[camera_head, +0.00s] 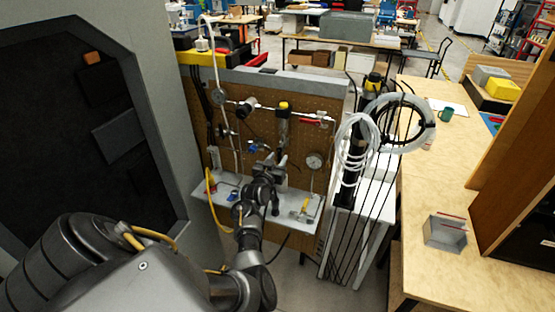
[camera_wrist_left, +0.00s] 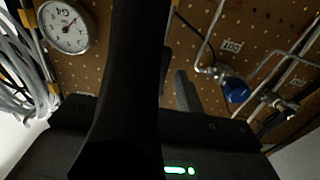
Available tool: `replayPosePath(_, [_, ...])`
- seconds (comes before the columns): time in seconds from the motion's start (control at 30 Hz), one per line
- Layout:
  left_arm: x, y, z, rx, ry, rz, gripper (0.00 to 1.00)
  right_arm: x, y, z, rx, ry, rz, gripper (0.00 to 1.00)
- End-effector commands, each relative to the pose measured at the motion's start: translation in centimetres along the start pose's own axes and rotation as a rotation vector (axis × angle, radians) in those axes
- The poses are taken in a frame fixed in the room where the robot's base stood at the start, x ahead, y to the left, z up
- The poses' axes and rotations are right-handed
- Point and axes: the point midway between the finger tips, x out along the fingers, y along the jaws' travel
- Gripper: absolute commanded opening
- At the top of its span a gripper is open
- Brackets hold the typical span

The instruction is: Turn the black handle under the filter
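The filter (camera_head: 283,121) hangs upright on the pegboard in the head view, with a yellow cap and a grey body. Its lower end is close behind my left gripper (camera_head: 268,166). I cannot make out the black handle; the gripper and wrist cover the area under the filter. In the left wrist view two dark fingers of the left gripper (camera_wrist_left: 163,92) stand apart, one large and near, one smaller and farther, with pegboard between them. I see nothing clearly held. My right gripper is not in view.
The pegboard (camera_head: 235,125) carries pipes, a blue valve handle (camera_wrist_left: 237,90) and a round gauge (camera_head: 314,160), which also shows in the wrist view (camera_wrist_left: 65,27). A grey shelf (camera_head: 230,184) lies below. Coiled white hoses (camera_head: 357,150) hang at right. A wooden table (camera_head: 425,185) stands farther right.

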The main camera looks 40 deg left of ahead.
Motion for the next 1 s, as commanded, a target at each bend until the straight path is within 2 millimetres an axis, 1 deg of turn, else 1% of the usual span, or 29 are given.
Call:
replayPosePath(0.17, [0.01,-0.02,0.02,0.0,0.0,0.0,0.36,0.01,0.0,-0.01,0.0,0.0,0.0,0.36])
replayPosePath(0.2, [0.0,-0.01,0.02,0.0,0.0,0.0,0.35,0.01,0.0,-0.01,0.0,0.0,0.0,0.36])
replayPosePath(0.47, [-0.01,0.01,0.03,0.0,0.0,0.0,0.01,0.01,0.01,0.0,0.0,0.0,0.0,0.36])
replayPosePath(0.77, [-0.02,-0.05,0.09,0.019,-0.001,0.0,0.0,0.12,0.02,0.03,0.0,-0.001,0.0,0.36])
replayPosePath(1.0, [-0.04,-0.39,0.17,0.131,0.0,0.002,0.0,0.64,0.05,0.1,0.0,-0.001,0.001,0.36])
